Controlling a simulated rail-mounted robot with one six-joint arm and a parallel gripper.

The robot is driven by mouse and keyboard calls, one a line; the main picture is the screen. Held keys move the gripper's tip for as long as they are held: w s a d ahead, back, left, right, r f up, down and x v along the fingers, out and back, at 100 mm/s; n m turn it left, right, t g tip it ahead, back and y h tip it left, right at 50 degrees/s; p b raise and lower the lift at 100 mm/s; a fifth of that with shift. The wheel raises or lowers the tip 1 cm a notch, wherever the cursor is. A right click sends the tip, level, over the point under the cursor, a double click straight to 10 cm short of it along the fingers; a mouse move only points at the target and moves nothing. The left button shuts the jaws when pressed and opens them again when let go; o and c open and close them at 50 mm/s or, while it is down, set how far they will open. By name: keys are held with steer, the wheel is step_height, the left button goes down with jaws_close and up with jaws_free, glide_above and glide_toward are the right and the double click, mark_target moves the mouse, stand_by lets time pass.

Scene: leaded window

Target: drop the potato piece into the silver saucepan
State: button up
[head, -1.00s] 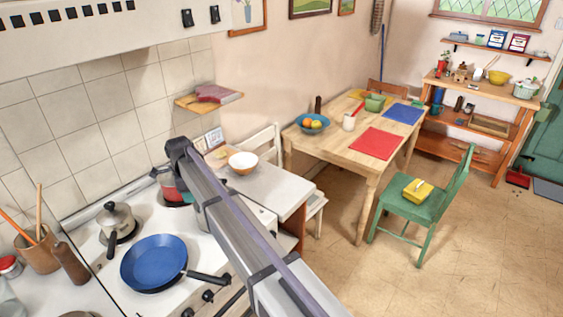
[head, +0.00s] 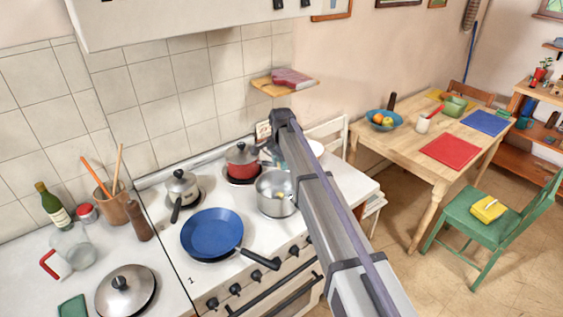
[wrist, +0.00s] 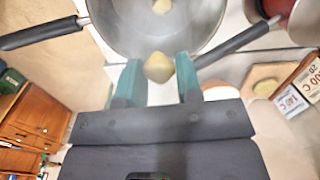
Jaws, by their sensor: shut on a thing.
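My gripper (wrist: 158,75) has teal fingers shut on a pale yellow potato piece (wrist: 159,67) in the wrist view. The silver saucepan (head: 274,203) stands on the stove, open, right of the blue frying pan. The saucepan also shows in the wrist view (wrist: 125,30), just beyond the fingertips. The held piece appears against its near rim; I cannot tell its height above it. Another yellow piece (wrist: 162,6) lies inside the saucepan. In the head view my arm hides part of the saucepan's right side, and the fingers are hard to make out.
A red pot (head: 242,164) stands behind the saucepan, and a small lidded pot (head: 181,188) at the back left. The blue frying pan (head: 212,232) is at the front.

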step_height(320, 180, down, 5)
steer(key=b, duration=0.3)
steer(key=shift+r, duration=0.2)
steer(key=shift+r, duration=0.1)
steer(key=o, duration=1)
step_height(320, 180, up, 11)
steer(key=p, duration=1)
steer(key=shift+p, duration=0.4)
